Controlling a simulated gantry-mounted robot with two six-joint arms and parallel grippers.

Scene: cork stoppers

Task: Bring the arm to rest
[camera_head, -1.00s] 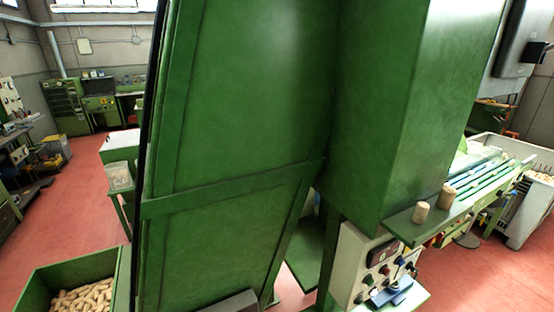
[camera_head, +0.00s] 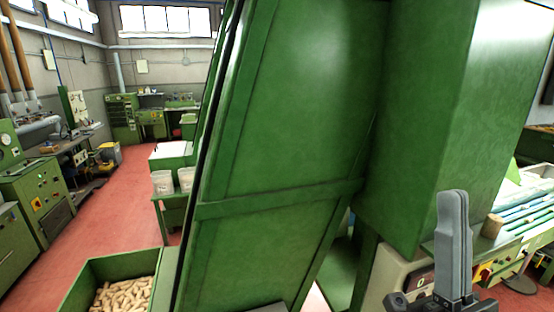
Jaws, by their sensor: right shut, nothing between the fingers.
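My right gripper (camera_head: 453,240) shows at the lower right, in front of the green machine's ledge and control panel. Its grey fingers point up and are shut with nothing between them. A cork stopper (camera_head: 492,226) stands upright on the ledge just right of the fingers in the picture. The gripper hides part of the ledge and panel. My left gripper is not in view.
A tall green machine (camera_head: 290,120) fills the middle. A green bin (camera_head: 82,282) of loose corks (camera_head: 124,296) stands at the lower left. Behind it is a small table with white buckets (camera_head: 163,182). Red floor (camera_head: 100,215) is clear at the left.

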